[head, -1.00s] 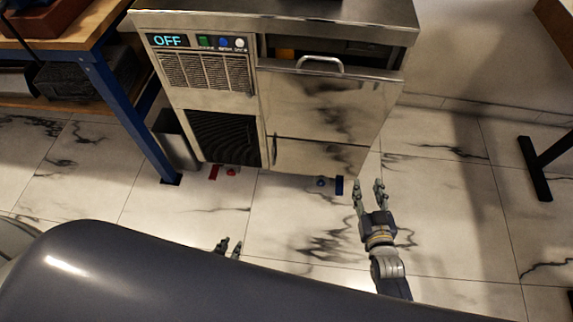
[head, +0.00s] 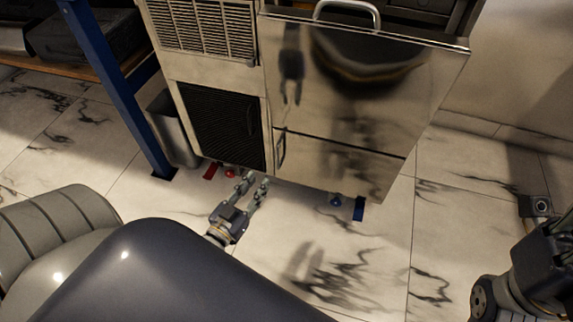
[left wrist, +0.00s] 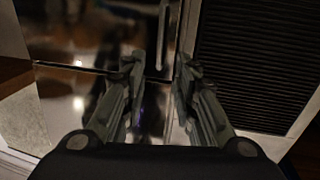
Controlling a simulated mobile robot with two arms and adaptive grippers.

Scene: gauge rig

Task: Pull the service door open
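The service door (head: 335,165) is the lower shiny metal panel on the front of the steel machine. It looks shut, with a dark seam along its top. Its small upright handle (head: 281,148) is at the door's upper left edge, and shows in the left wrist view as a vertical bar (left wrist: 161,35). My left gripper (head: 257,185) is open and empty, low in front of the machine, below the handle. In the left wrist view its two fingers (left wrist: 157,75) are apart, with the handle beyond them.
A black vent grille (head: 222,125) is left of the door. A second handle (head: 347,12) is on the upper panel. Red (head: 210,171) and blue (head: 359,209) tabs stick out under the machine. A grey bin (head: 172,130) stands by a blue table leg (head: 115,85). Floor in front is clear.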

